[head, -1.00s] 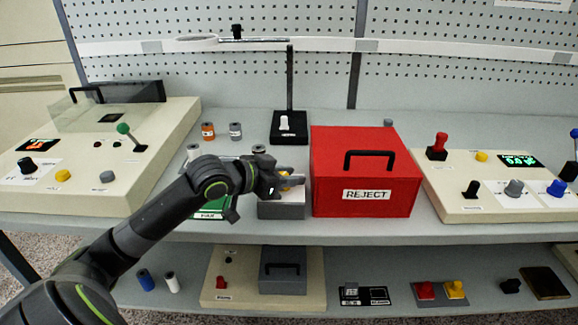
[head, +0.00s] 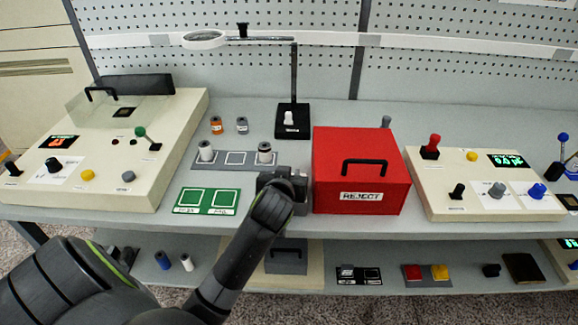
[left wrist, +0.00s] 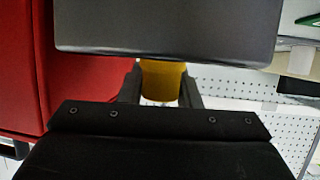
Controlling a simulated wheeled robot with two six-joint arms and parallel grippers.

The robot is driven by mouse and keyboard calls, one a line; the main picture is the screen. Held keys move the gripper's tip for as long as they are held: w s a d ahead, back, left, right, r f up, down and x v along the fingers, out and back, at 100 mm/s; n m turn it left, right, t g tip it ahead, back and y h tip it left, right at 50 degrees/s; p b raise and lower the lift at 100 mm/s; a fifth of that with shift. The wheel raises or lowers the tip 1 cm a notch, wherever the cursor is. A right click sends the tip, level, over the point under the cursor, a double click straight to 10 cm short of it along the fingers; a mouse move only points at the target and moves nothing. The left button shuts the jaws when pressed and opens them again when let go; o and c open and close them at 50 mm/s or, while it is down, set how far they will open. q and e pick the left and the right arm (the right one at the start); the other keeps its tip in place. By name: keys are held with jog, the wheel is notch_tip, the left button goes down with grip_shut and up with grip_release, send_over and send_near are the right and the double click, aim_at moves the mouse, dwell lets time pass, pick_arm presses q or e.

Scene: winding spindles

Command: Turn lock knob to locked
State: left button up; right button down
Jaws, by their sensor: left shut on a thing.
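A yellow knob (left wrist: 160,78) shows between my left gripper's fingers in the left wrist view. My left gripper (left wrist: 161,92) is shut on it, against a grey box (left wrist: 165,28). In the head view my left gripper (head: 283,184) is at that grey box, just left of the red REJECT box. My wrist and forearm hide the yellow knob there and most of the grey box. I cannot read any lock marking or tell which way the knob points. My right gripper is not in view.
The red REJECT box (head: 360,170) stands close on the right. A rack with spindles (head: 232,159) and a green two-square mat (head: 207,201) lie left of the gripper. Cream control panels (head: 110,150) stand farther out. A lower shelf holds more items.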

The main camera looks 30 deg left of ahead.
pick_arm(q)
jog(key=shift+s+a+n+g+y+p, duration=0.1)
jog(key=shift+n+g+y+p, duration=0.45)
jog(key=shift+n+y, duration=0.75)
jog(key=shift+g, duration=0.35)
jog(key=o, duration=1)
jog(key=shift+c, duration=0.2)
